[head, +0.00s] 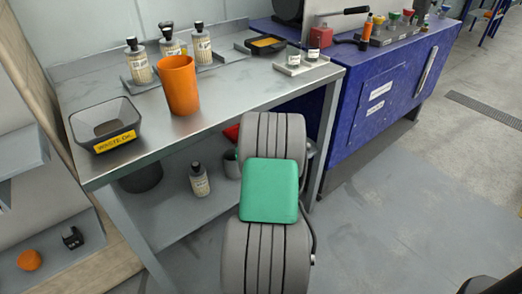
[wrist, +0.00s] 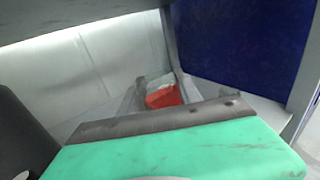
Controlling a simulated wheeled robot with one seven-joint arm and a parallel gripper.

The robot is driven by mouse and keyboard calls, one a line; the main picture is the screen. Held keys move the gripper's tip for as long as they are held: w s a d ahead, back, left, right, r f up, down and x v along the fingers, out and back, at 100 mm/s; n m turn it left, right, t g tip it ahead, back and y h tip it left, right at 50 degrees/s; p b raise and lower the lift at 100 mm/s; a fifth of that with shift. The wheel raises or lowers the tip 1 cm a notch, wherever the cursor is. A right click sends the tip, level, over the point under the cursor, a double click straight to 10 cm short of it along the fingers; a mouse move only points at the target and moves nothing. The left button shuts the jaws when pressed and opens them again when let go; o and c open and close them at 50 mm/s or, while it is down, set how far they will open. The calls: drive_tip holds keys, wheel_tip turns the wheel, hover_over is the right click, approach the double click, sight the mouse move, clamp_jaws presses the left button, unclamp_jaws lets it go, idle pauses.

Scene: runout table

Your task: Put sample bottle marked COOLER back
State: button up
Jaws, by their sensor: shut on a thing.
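Three sample bottles with black caps and pale labels stand at the back of the steel table: a left one (head: 138,64), a middle one (head: 170,44) and a right one (head: 201,46). Another bottle (head: 199,181) stands upright on the lower shelf. The labels are too small to read, so I cannot tell which says COOLER. The bottles stand on or by a grey rack (head: 223,56) with bare room at its right end. My grey and green arm fills the middle of the head view. I can make out neither my gripper's fingers nor anything held in either view.
An orange cup (head: 180,86) and a black waste-oil tray (head: 104,124) stand on the table. A dark tray (head: 262,45) and two small jars lie further right. A red object (wrist: 163,96) is under the table.

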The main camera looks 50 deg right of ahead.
drive_tip(key=d+f+b, duration=0.2)
drive_tip(key=d+f, duration=0.1)
drive_tip(key=f, duration=0.1)
drive_tip(key=w+d+f+b, duration=0.1)
drive_tip(key=d+f+b, duration=0.2)
drive_tip(key=d+f, duration=0.1)
drive_tip(key=w+d+f+b, duration=0.1)
drive_tip(key=d+f+b, duration=0.1)
drive_tip(key=d+f, duration=0.2)
drive_tip(key=shift+f, duration=0.15)
drive_tip(key=shift+r, duration=0.2)
drive_tip(key=shift+f, duration=0.2)
drive_tip(key=o, duration=1.3)
drive_tip(key=shift+o, duration=0.2)
